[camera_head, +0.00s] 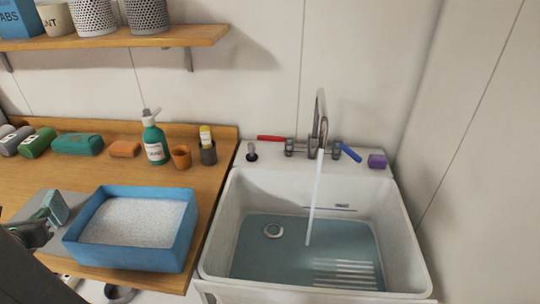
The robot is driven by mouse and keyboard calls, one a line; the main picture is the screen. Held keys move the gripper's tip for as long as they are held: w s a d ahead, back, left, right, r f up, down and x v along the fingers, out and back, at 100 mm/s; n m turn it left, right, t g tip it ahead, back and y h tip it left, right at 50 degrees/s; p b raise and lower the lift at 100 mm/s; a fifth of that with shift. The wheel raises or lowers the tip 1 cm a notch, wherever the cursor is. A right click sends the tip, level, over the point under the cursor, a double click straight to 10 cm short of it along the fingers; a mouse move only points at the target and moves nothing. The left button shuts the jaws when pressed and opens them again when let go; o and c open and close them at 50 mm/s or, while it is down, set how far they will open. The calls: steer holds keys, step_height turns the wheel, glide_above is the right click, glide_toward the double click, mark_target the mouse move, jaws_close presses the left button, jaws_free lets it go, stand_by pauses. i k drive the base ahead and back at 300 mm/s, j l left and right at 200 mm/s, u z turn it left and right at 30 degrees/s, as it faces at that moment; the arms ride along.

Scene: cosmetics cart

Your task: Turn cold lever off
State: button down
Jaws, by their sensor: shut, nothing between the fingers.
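The cold lever is the blue handle (350,152) to the right of the faucet (320,125). It slants down toward the front right. A stream of water (314,197) falls from the spout into the sink (213,230). The red lever (271,139) on the left points left, nearly level. My gripper (42,217) is at the far left edge, partly cut off, low over the counter and far from the blue lever. It is shut. A teal block (55,207) shows right by its fingertips.
Water stands in the sink basin. A blue tub (128,254) of white granules is between my gripper and the sink. A purple block (377,161) sits beside the blue lever.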

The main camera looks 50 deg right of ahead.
mark_target(338, 142)
steer(key=k+z, duration=0.4)
steer(key=k+l+z, duration=0.1)
steer(key=k+z, duration=0.15)
steer(key=z, duration=0.15)
steer(key=k+l+z, duration=0.25)
steer(key=z, duration=0.15)
steer(key=k, duration=0.05)
